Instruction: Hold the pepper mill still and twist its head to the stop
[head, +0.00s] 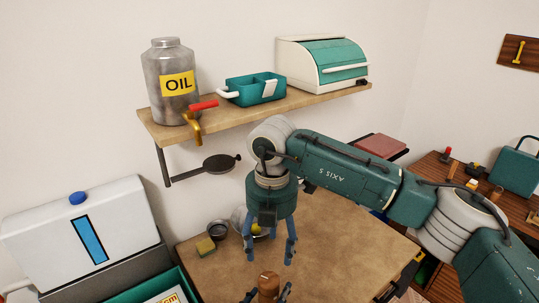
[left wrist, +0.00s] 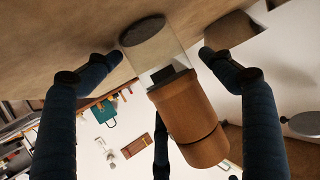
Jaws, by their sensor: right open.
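The pepper mill (head: 268,284) stands at the bottom edge of the head view, with only its brown wooden top showing. In the left wrist view the mill (left wrist: 190,122) shows a clear glass body and a two-part wooden head. My left gripper (left wrist: 152,62) has its fingers on both sides of the mill, with gaps to the glass; it is open. Its dark tips (head: 268,294) just show in the head view. My right gripper (head: 269,252) is open, fingers pointing down, empty, above and behind the mill in the head view.
A shelf (head: 225,117) holds an oil can (head: 172,64), a teal tray and a bread box. The worktop right of the mill is clear.

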